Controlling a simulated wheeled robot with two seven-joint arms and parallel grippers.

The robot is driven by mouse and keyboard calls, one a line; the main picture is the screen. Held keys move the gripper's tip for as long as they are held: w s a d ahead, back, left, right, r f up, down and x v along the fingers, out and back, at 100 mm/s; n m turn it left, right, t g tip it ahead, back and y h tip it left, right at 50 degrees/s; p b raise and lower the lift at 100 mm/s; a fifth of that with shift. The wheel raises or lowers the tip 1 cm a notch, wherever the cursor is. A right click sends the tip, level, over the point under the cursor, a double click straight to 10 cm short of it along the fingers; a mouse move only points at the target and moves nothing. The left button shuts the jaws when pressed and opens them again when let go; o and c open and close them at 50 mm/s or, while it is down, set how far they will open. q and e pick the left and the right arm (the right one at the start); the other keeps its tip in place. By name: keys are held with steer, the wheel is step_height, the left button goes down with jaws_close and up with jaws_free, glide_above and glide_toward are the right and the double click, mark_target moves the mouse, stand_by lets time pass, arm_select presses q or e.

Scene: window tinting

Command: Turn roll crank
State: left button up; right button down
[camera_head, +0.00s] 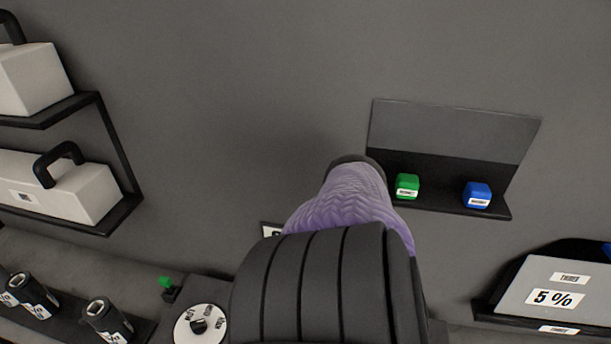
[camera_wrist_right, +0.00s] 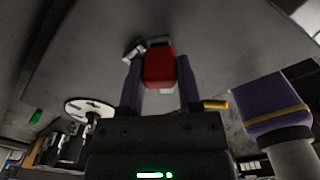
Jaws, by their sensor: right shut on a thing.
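My right gripper (camera_wrist_right: 159,70) shows in the right wrist view, its two fingers on either side of a red block-like grip (camera_wrist_right: 158,66). It is shut on this red grip, which looks like the crank's handle. A grey metal piece (camera_wrist_right: 134,50) shows just behind the grip. The rest of the crank and the roll are hidden or cannot be made out. In the head view a black and purple arm link of mine covers the lower middle and hides the crank and the right gripper. My left gripper is in neither view.
A white round dial (camera_head: 200,325) and a green switch (camera_head: 167,282) sit left of my arm. Several black cylinders (camera_head: 108,318) stand further left, below shelves with white cases (camera_head: 65,190). A wall shelf holds green (camera_head: 407,186) and blue (camera_head: 477,195) blocks. A "5 %" box (camera_head: 555,280) is at right.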

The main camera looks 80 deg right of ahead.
steer(key=shift+w+d+f+n, duration=0.1)
steer(key=shift+w+n, duration=0.1)
steer(key=shift+n, duration=0.3)
steer(key=shift+b, duration=0.3)
steer(key=shift+c, duration=1.4)
jaws_free()
steer(key=shift+w, duration=0.1)
step_height(320, 180, up, 9)
steer(key=p, duration=0.4)
steer(key=shift+p, duration=0.3)
steer(key=shift+r, duration=0.55)
